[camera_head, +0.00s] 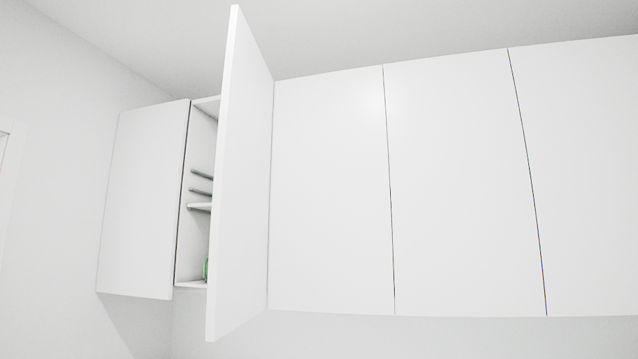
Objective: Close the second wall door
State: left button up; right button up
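The second wall door (243,180) is a plain white panel in the row of white wall cabinets. It stands wide open, swung out towards me, with its hinge side on the right next to the third door. The door hides the rest of the interior. Neither of my grippers is in view.
The first door (143,200) at the left is shut. The third door (330,200), the fourth door (455,190) and another panel (590,180) at the right are shut. A green item (205,269) and thin dark edges show inside the open cabinet. Nothing stands in front of the door.

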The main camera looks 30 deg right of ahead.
aim_at(238, 259)
jog(key=z, duration=0.5)
jog(key=i, duration=1)
jog(key=u, duration=0.45)
jog(key=k, duration=0.8)
jog(key=z, duration=0.3)
jog(key=i, duration=0.9)
